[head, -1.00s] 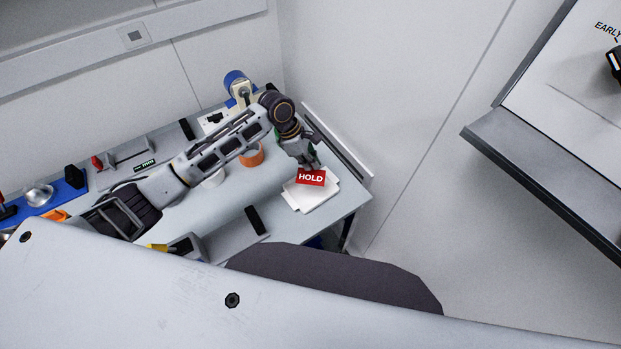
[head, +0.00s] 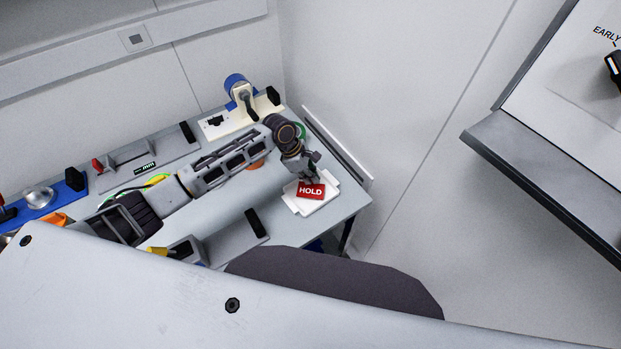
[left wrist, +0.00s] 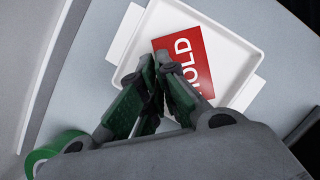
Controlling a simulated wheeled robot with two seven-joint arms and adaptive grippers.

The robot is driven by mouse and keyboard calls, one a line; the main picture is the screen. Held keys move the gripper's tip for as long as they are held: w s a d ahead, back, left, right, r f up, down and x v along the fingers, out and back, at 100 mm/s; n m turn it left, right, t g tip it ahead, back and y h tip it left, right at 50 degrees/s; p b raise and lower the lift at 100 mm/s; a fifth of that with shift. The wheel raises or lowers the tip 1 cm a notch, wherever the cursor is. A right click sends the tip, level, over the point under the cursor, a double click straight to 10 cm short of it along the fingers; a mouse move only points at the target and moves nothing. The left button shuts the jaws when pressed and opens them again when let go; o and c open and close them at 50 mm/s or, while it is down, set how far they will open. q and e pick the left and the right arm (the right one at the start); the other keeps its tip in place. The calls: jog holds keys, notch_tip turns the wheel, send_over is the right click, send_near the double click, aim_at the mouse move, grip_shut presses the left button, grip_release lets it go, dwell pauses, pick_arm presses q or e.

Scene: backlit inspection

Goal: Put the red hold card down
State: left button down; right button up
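The red hold card (head: 311,191), with white HOLD lettering, is over the white tray (head: 327,206) near the table's right corner. In the left wrist view the card (left wrist: 188,53) lies within the outline of the tray (left wrist: 245,57). In the left wrist view the fingertips (left wrist: 160,66) overlap the card's edge and hide that part. I cannot tell whether the card touches the tray floor. My right gripper is not in view.
A green ring (left wrist: 62,148) lies beside the tray, near my gripper. An orange ring (head: 255,164) is partly hidden behind my left arm. A grey fixture with a black handle (head: 256,222) stands left of the tray. The wall is close on the right.

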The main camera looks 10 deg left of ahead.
pick_arm(q)
jog(key=shift+f, duration=0.6)
jog(key=c, duration=1.6)
grip_release()
jog(key=shift+f, duration=0.1)
jog(key=shift+c, duration=0.2)
jog(key=v, duration=1.2)
